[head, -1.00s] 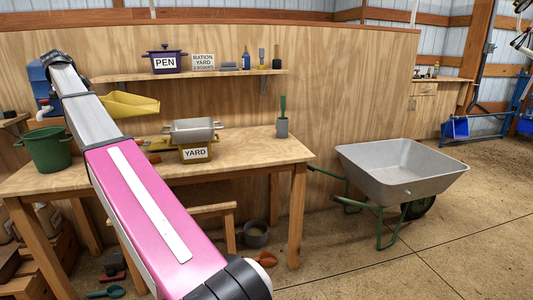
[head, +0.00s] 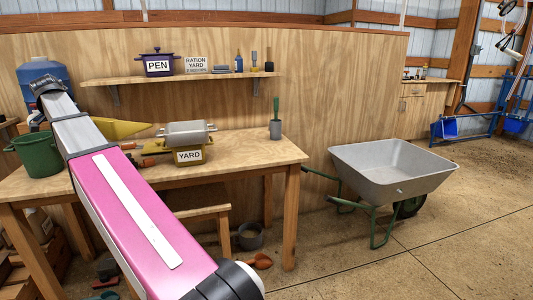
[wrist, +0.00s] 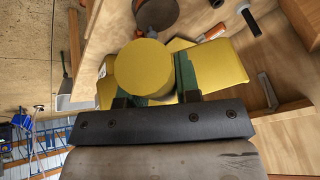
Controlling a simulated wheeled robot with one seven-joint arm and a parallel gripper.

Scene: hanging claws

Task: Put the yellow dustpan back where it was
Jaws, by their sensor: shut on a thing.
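The yellow dustpan (head: 120,129) shows in the head view just above the workbench, left of the YARD container, partly hidden by my arm. In the wrist view my gripper (wrist: 152,84) is shut on the dustpan, with a green finger on each side of its round yellow handle end (wrist: 143,68). The wider yellow pan (wrist: 222,66) shows behind the fingers. Whether the dustpan touches the bench cannot be told. My gripper is hidden behind my arm in the head view.
The workbench (head: 245,152) carries a green bucket (head: 38,153), the yellow YARD container (head: 188,154) with a grey metal vessel (head: 187,133) on top, and a grey cup (head: 275,130). A shelf (head: 180,78) runs above. A wheelbarrow (head: 390,165) stands right.

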